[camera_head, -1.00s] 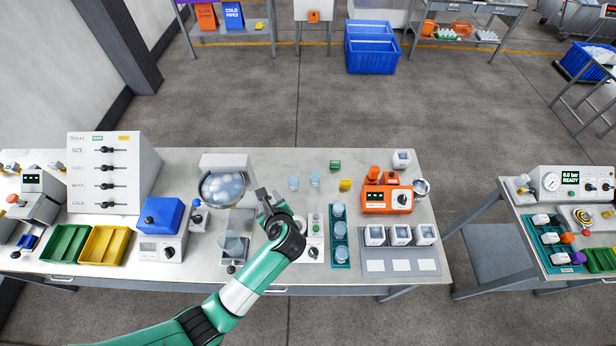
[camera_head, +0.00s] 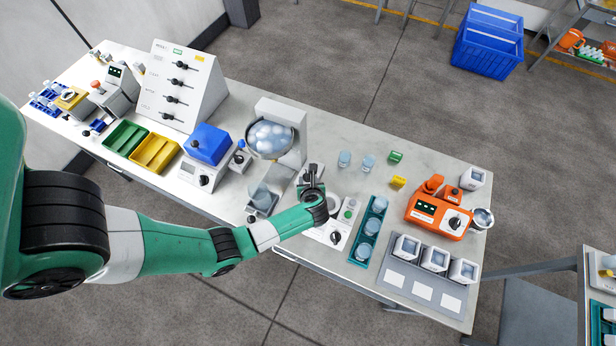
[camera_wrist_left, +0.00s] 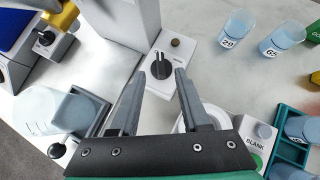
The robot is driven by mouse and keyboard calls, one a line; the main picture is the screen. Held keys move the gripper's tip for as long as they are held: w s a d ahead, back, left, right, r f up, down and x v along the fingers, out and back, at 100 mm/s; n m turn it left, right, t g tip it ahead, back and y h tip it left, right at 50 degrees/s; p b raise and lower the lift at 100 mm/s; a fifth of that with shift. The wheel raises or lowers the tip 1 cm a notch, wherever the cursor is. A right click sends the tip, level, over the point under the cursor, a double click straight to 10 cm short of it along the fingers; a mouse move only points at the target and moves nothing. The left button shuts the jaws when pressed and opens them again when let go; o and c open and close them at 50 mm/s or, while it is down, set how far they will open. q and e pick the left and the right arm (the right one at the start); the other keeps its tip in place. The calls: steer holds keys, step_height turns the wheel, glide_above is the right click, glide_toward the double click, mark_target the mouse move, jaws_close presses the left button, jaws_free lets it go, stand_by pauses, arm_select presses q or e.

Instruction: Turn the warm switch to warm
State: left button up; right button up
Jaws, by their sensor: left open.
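A black rotary knob (camera_wrist_left: 160,66) stands on a small white plate (camera_wrist_left: 178,52) beside the ice dispenser; I take it for the warm switch, but no label on it can be read. My left gripper (camera_wrist_left: 161,76) is open, its two fingertips on either side of the knob's near end. Whether they touch it cannot be told. In the head view my left gripper (camera_head: 312,178) reaches down beside the dispenser and largely hides the knob. A sloped white panel (camera_head: 205,85) with several black knobs and row labels stands at the back left. My right gripper is not in view.
The dispenser with a bowl of ice (camera_head: 271,138) rises close by. Two numbered tubes (camera_wrist_left: 237,28) stand to the right, near a teal rack (camera_head: 368,232) and an orange device (camera_head: 440,212). The bench behind the tubes is clear.

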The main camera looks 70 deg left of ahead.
mark_target(308, 178)
arm_select(q)
steer(key=b+x, duration=0.1)
steer(key=x, duration=0.4)
steer(key=shift+w, duration=0.1)
steer(key=shift+r, duration=0.1)
steer(key=shift+c, duration=0.2)
jaws_close()
